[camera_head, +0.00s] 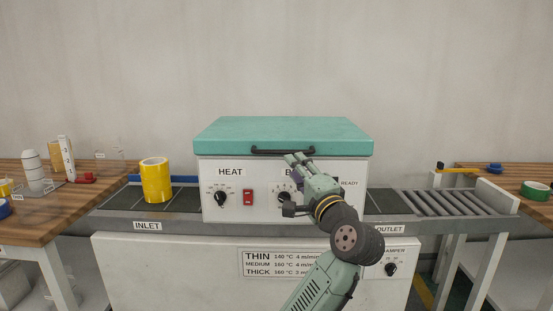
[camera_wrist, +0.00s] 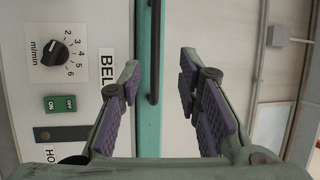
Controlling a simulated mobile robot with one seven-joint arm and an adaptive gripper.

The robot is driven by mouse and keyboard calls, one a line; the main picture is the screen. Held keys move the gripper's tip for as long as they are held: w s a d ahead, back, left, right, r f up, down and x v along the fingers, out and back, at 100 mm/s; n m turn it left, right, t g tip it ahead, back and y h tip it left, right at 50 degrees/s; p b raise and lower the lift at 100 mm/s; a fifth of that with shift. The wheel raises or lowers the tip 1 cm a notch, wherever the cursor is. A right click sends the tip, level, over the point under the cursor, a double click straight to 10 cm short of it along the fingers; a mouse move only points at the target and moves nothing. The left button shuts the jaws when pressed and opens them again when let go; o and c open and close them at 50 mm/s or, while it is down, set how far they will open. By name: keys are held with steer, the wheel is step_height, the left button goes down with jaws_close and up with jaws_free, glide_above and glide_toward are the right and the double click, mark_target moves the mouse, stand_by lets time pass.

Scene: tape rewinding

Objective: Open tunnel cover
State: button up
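The tunnel cover (camera_head: 285,134) is a flat teal lid lying shut on the white machine. Its black bar handle (camera_head: 268,152) runs along the front edge. In the wrist view the cover's front edge shows as a teal strip (camera_wrist: 147,128), with the handle (camera_wrist: 154,50) as a dark vertical bar. My gripper (camera_head: 293,160) is just in front of and below the right part of the handle. In the wrist view my gripper (camera_wrist: 160,85) is open, with purple pads on either side of the handle's line. Nothing is held. Whether the fingers touch the handle cannot be told.
The machine front has a HEAT knob (camera_head: 220,198), a red switch (camera_head: 247,198) and a belt knob (camera_head: 283,196). A yellow tape roll (camera_head: 156,180) stands on the inlet side. The outlet rollers (camera_head: 456,203) are clear. Wooden tables flank both ends.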

mark_target(283, 153)
steer(key=p+x, duration=0.1)
steer(key=x, duration=0.6)
steer(key=p+x, duration=0.1)
steer(key=x, duration=0.2)
steer(key=shift+w+d+f+p, duration=0.15)
steer(key=shift+w+f+p, duration=0.15)
steer(key=shift+w+p, duration=0.1)
steer(key=shift+c, duration=0.5)
jaws_close()
